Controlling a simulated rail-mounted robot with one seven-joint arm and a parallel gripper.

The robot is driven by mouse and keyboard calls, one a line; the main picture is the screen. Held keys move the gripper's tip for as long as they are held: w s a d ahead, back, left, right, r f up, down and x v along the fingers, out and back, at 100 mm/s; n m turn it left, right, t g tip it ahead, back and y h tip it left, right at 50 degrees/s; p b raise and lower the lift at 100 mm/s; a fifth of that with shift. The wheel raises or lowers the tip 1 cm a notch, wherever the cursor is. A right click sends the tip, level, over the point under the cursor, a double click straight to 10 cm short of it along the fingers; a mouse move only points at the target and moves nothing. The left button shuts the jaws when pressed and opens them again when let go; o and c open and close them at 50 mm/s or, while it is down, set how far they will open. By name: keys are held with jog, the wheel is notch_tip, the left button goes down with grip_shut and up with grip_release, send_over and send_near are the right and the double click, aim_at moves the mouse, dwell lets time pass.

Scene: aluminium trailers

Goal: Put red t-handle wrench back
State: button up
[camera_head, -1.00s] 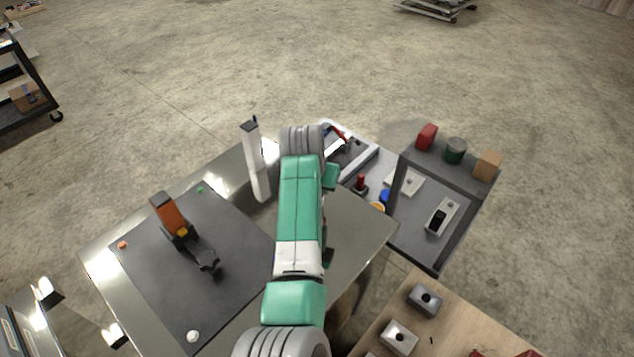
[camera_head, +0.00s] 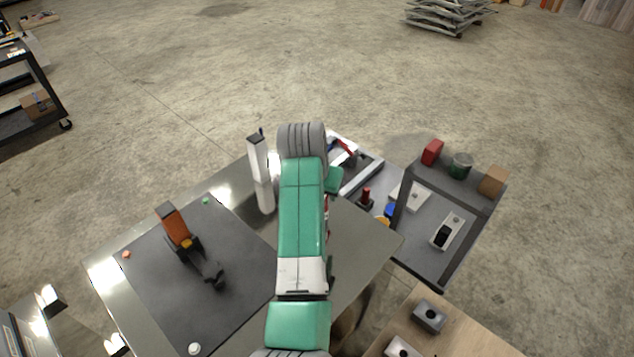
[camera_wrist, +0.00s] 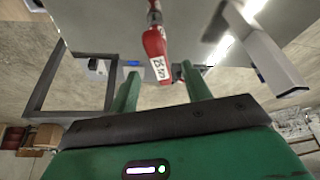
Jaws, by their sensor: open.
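A red handle with a white printed label (camera_wrist: 155,55) is in the wrist view, with a thin shaft at its upper end. It looks like the red t-handle wrench, but its crossbar cannot be made out. My gripper (camera_wrist: 160,72) is open, its green fingers on either side of the handle's lower end in the picture. I cannot tell whether they touch it. In the head view my arm hides the gripper. A small red sliver (camera_head: 328,208) shows at the arm's right edge; I cannot tell what it is.
A white post (camera_head: 260,170) stands left of my arm on the metal table (camera_head: 355,240). A dark mat (camera_head: 165,285) holds an orange-and-black tool (camera_head: 175,225). A grey shelf (camera_head: 468,192) and a red-topped item (camera_head: 366,197) are to the right.

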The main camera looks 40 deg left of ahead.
jog(key=v, duration=0.6)
jog(key=shift+r, duration=0.3)
jog(key=shift+s, duration=0.1)
jog(key=w+d+r+m+t+y, duration=0.3)
jog(key=d+r+t, duration=0.8)
jog(key=d+r, duration=0.85)
jog(key=s+d+r+m+t+h, duration=0.1)
jog(key=s+d+r+t+h, duration=0.4)
jog(key=s+d+r+t, duration=0.8)
jog(key=s+d+r+g+p, duration=0.3)
jog(key=r+p, duration=0.5)
jog(key=r, duration=0.2)
jog(key=shift+s+d+r+m+y, duration=0.3)
jog(key=shift+s+r, duration=0.1)
jog(key=shift+o, duration=0.4)
